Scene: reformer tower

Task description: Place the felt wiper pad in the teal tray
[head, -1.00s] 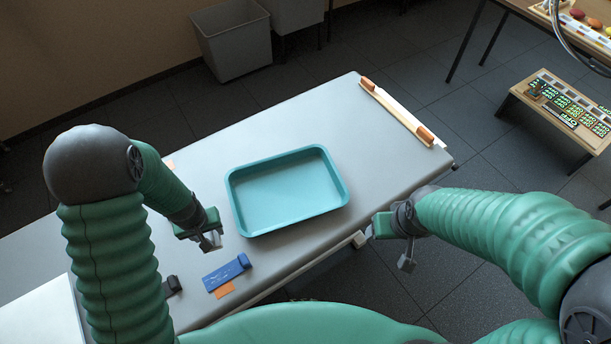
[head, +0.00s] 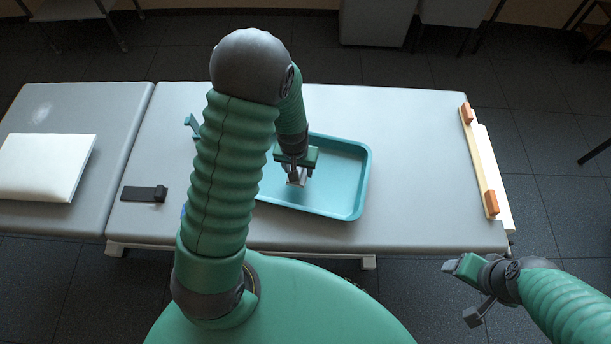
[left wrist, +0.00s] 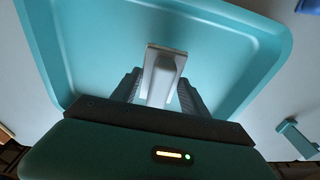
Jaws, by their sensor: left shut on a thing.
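My left gripper (head: 297,172) is over the left part of the teal tray (head: 352,212), shut on a small pale grey block. This is probably the felt wiper pad (left wrist: 163,72); in the left wrist view it has a tan edge and stands between the two dark fingers. The tray floor lies behind it, and I cannot tell whether the pad touches it. The tray lies on the grey bench top, its left part hidden behind my left arm. My right gripper (head: 460,275) is off the bench's front right edge; its jaws are unclear.
A black flat piece with a raised end (head: 145,193) lies left of my arm. A white panel (head: 45,167) is farther left. A small teal bracket (head: 192,125) sits behind my arm. A wooden bar with orange ends (head: 480,160) lines the right edge. Bench right of the tray is clear.

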